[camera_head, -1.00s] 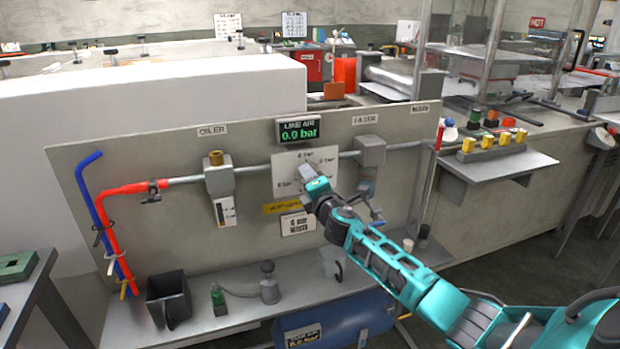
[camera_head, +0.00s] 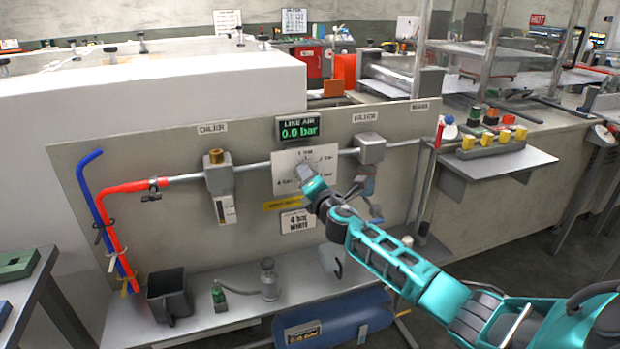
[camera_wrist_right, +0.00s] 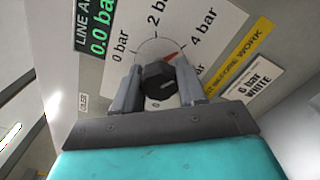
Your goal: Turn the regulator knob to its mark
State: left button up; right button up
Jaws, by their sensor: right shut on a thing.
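The regulator knob (camera_wrist_right: 159,84) is dark and faceted, in front of a white dial plate (camera_head: 288,160) on the upright panel. My right gripper (camera_wrist_right: 158,86) is shut on the knob, one finger on each side; it also shows in the head view (camera_head: 308,182). In the wrist view the dial plate reads 0, 2 and 4 bar; the rest is hidden. A short red mark (camera_wrist_right: 169,57) shows beside the knob, toward the 4 bar side. The line air display (camera_head: 298,129) reads 0.0 bar. My left gripper is out of view.
A grey pipe (camera_head: 255,167) crosses the panel through an oiler (camera_head: 218,182) at left and a grey block (camera_head: 370,150) at right. A shelf (camera_head: 235,318) below holds a dark bin (camera_head: 168,296) and small items. A blue tank (camera_head: 345,318) lies underneath.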

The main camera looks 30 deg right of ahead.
jog(key=o, duration=1)
jog(key=shift+a, duration=0.1)
jog(key=shift+s, duration=0.45)
pick_arm(q)
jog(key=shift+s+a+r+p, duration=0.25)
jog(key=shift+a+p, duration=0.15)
jog(key=shift+p, duration=0.3)
pick_arm(e)
jog(key=v, duration=1.2)
jog(key=shift+f, duration=0.1)
pick_arm(q)
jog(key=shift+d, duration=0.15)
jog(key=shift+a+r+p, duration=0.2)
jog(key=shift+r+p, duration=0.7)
jog(key=shift+p, duration=0.1)
pick_arm(e)
jog(key=s+a+f+m+g+y, duration=0.2)
jog(key=s+a+f+m, duration=0.4)
jog(key=s, duration=0.1)
jog(key=s+a+f+m+g+y, duration=0.2)
jog(key=s+a+f+m, duration=0.4)
jog(key=s+m, duration=0.1)
jog(key=s+a+f+m+g+y, duration=0.2)
jog(key=s+a+f+m, duration=0.4)
jog(key=s+a, duration=0.1)
jog(key=shift+s+f+m+g, duration=0.15)
jog(key=shift+s+m+g, duration=0.15)
jog(key=shift+m, duration=0.1)
